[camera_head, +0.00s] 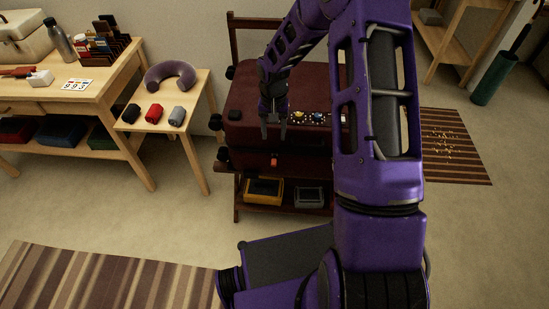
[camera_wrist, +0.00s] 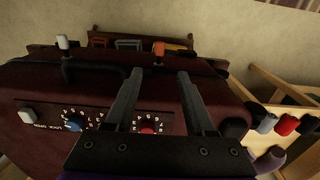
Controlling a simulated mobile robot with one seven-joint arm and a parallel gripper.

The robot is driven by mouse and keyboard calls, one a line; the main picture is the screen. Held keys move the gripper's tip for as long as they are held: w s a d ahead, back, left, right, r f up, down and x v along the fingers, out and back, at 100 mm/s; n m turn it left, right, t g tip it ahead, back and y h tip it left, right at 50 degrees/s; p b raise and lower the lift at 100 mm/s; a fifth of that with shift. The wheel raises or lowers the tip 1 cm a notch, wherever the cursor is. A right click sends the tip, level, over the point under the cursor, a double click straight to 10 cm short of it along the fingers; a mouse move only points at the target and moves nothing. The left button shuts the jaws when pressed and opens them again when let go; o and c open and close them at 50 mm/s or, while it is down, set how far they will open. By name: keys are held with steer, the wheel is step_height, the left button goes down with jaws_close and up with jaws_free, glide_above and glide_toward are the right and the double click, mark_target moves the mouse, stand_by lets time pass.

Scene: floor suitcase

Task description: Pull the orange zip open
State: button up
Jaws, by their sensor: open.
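A dark red suitcase (camera_head: 245,110) lies on a wooden rack. The orange zip (camera_head: 274,161) is a small pull on its front side. In the wrist view the orange zip (camera_wrist: 159,48) stands just past my fingertips, between their lines. My gripper (camera_head: 274,125) points down at the front edge of the suitcase top, above the orange zip and apart from it. In the wrist view my gripper (camera_wrist: 159,78) is open, with nothing between its fingers. A white pull (camera_wrist: 63,43) sits on the same side, to the left. My arm covers the suitcase's right part in the head view.
A control panel with a blue dial (camera_wrist: 73,125) and a red dial (camera_wrist: 148,128) is on the suitcase top. A yellow tray (camera_head: 263,191) and a grey tray (camera_head: 309,196) sit on the rack's lower shelf. A small table (camera_head: 189,87) with a neck pillow (camera_head: 171,76) stands left.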

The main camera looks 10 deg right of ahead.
mark_target(274, 161)
step_height(274, 161, down, 13)
steer(key=shift+r+b, duration=0.2)
steer(key=shift+b, duration=0.35)
jaws_close()
stand_by(1.1)
